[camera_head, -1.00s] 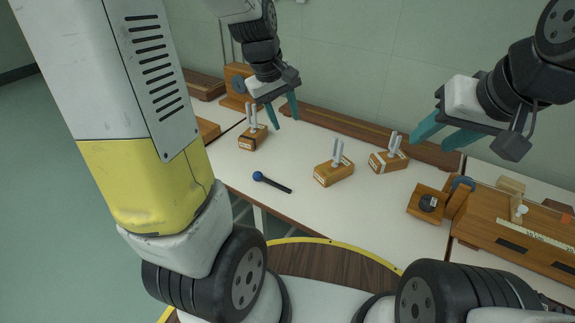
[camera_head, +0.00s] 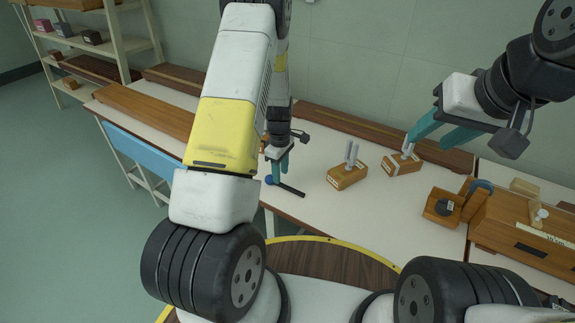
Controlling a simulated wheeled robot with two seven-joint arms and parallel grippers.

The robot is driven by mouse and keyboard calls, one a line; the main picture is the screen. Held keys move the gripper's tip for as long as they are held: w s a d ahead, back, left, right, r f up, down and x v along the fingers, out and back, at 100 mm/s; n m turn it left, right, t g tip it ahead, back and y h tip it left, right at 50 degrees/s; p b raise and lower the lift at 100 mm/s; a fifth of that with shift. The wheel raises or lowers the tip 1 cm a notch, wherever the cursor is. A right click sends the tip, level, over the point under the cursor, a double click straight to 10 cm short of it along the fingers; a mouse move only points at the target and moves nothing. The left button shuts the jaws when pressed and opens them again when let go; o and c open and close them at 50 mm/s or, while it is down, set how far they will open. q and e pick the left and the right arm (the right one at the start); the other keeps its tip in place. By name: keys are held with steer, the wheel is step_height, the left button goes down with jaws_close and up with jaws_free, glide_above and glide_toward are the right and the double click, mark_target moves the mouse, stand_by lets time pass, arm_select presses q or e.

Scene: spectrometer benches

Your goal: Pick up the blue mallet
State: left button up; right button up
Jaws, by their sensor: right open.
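The blue mallet lies on the white bench top, with its round blue head (camera_head: 269,180) at the left and its dark handle (camera_head: 292,190) pointing right and toward me. My left gripper (camera_head: 281,174) points down right at the mallet, its teal fingers overlapping the stretch just behind the head. My left arm hides part of the gripper, and I cannot tell whether the fingers are apart or touch the mallet.
Two wooden blocks with upright pale prongs (camera_head: 347,178) (camera_head: 401,164) stand right of the mallet. A wooden instrument (camera_head: 510,226) stands at the far right. A long wooden rail (camera_head: 370,137) runs along the back. A shelf rack (camera_head: 128,45) is at the far left.

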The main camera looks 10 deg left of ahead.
mark_target(282, 184)
arm_select(q)
steer(key=f, duration=0.4)
steer(key=shift+s+d+f, duration=0.1)
steer(key=shift+s+d, duration=0.05)
steer(key=shift+d, duration=0.05)
jaws_close()
